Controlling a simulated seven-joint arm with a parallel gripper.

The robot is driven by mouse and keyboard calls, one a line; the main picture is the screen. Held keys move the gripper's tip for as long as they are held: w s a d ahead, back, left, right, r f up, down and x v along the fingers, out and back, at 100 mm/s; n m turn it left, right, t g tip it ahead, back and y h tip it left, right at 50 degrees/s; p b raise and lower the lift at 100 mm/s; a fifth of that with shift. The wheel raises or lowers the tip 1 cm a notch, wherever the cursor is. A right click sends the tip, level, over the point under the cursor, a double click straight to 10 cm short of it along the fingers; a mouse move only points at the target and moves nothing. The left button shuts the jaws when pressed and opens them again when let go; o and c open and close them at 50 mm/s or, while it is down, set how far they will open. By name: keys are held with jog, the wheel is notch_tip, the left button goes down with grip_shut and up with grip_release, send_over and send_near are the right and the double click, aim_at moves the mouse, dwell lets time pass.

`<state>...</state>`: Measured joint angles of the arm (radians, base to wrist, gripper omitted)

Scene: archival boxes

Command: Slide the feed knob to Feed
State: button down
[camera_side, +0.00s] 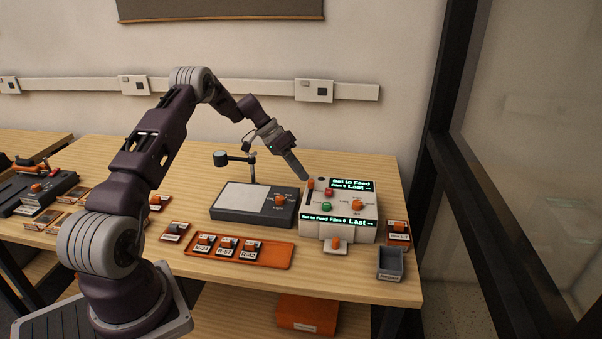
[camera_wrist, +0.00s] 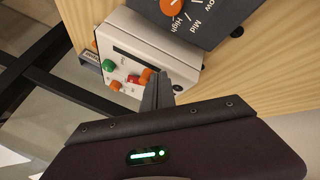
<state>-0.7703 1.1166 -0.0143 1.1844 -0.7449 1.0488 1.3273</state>
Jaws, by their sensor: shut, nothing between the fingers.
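The white console (camera_side: 320,230) stands at the right of the table, and its screen (camera_side: 352,184) reads "Set to Feed". An orange feed knob (camera_side: 311,184) sits at the far end of a dark slot on the console's top left. In the wrist view the same knob (camera_wrist: 146,75) is beside my fingers. My gripper (camera_side: 304,177) is shut and empty, its tips close to the knob on its far side. In the wrist view the shut fingers (camera_wrist: 161,84) point at the console and partly cover it. I cannot tell whether they touch the knob.
A red button (camera_side: 328,191), a green button (camera_side: 326,207) and an orange dial (camera_side: 357,205) are near the slot. A dark light box (camera_side: 230,215) with a lens stand is left of the console. An orange tray (camera_side: 277,258) lies in front, a grey bin (camera_side: 391,264) at right.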

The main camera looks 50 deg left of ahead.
aim_at(310, 200)
jog(key=shift+d, duration=0.15)
jog(key=s+d, duration=0.4)
jog(key=shift+s+d, duration=0.15)
jog(key=shift+d, duration=0.05)
dwell(0.4)
jog(key=s+a+r, duration=0.3)
jog(key=a+r, duration=0.5)
jog(key=shift+s+a, duration=0.4)
jog(key=shift+r, duration=0.1)
